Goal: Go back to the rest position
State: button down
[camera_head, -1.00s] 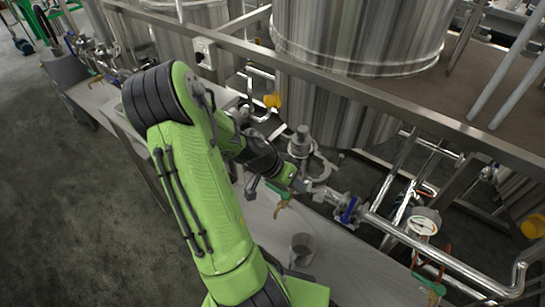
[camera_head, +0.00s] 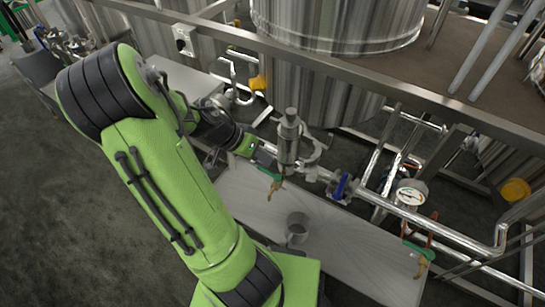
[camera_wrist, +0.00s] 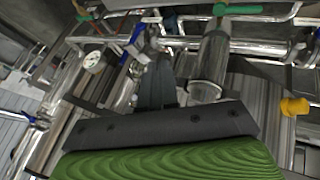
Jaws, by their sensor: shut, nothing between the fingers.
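My green arm reaches up and then over toward the steel pipework in the head view. My gripper (camera_head: 262,152) is at the far end of the arm, close to the upright steel fitting (camera_head: 289,135); I cannot tell whether it touches it. In the wrist view the dark fingers (camera_wrist: 156,82) stand together with nothing seen held between them. Behind them are steel pipes and a blue valve handle (camera_wrist: 131,36).
A grey bench (camera_head: 335,250) carries a small metal cup (camera_head: 297,227). A pipe with a blue valve (camera_head: 340,186), a gauge (camera_head: 410,194) and green-handled taps (camera_head: 276,178) runs above it. Large steel tanks (camera_head: 335,25) stand behind a metal rail (camera_head: 350,80). Floor is open at left.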

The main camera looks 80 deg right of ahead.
jog(key=v, duration=0.3)
jog(key=shift+a+f, duration=0.1)
jog(key=shift+a, duration=0.05)
jog(key=w+a+r+n+t+p, duration=0.1)
jog(key=w+a+r+n+t, duration=0.35)
jog(key=w+a, duration=0.25)
jog(key=w+a+r+n+t+p, duration=0.1)
jog(key=w+a+r+n+t, duration=0.25)
jog(key=w+a+n, duration=0.3)
jog(key=s+a+r+n+t+y+p, duration=0.1)
jog(key=a+r+n+t, duration=0.1)
jog(key=a+r+n, duration=0.2)
jog(key=s+a+r+n+t+y, duration=0.1)
jog(key=a+r+n, duration=0.4)
jog(key=a, duration=0.7)
jog(key=n+t, duration=0.1)
jog(key=n, duration=0.1)
jog(key=shift+a+r+n+y+p, duration=0.2)
jog(key=shift+n+y+p, duration=0.15)
jog(key=shift+n+y, duration=0.05)
